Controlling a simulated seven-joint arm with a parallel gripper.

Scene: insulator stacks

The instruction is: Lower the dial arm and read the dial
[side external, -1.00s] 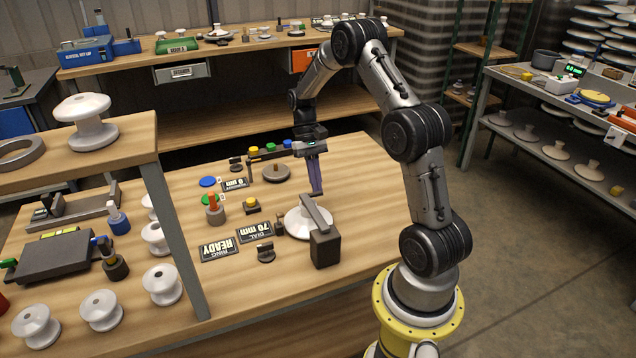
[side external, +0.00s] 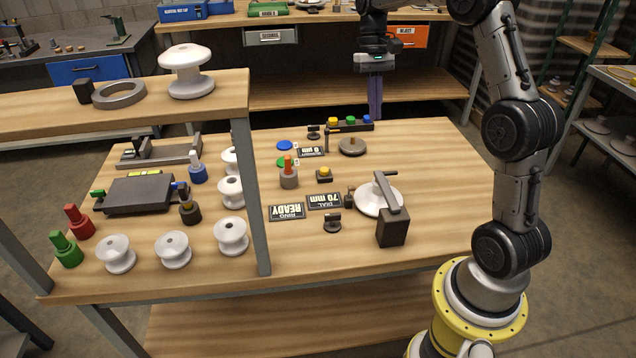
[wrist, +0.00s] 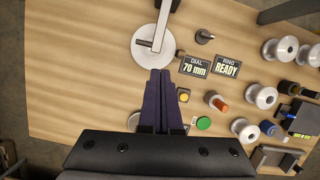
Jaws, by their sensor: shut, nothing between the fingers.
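The dial arm, a grey bar (side external: 387,193), runs from a dark block (side external: 392,229) out over a white round disc (side external: 368,200). Whether its tip touches the disc is hard to tell. In the wrist view the bar (wrist: 164,25) crosses the disc (wrist: 142,54), with a small dark pin beside it. The dial display (side external: 325,201) reads "DIAL 70 mm", also legible in the wrist view (wrist: 196,67). My gripper (side external: 375,117) has its purple fingers together and empty, pointing down near the bench's far edge, clear of the dial arm.
A second display (side external: 286,212) reads "RING READY"; a third (side external: 311,151) reads "0 µm". A yellow button (side external: 324,174), an orange-topped post (side external: 288,175) and a coloured-button bar (side external: 350,126) stand nearby. White insulators and a raised shelf (side external: 130,98) are at left. Bench right of the disc is clear.

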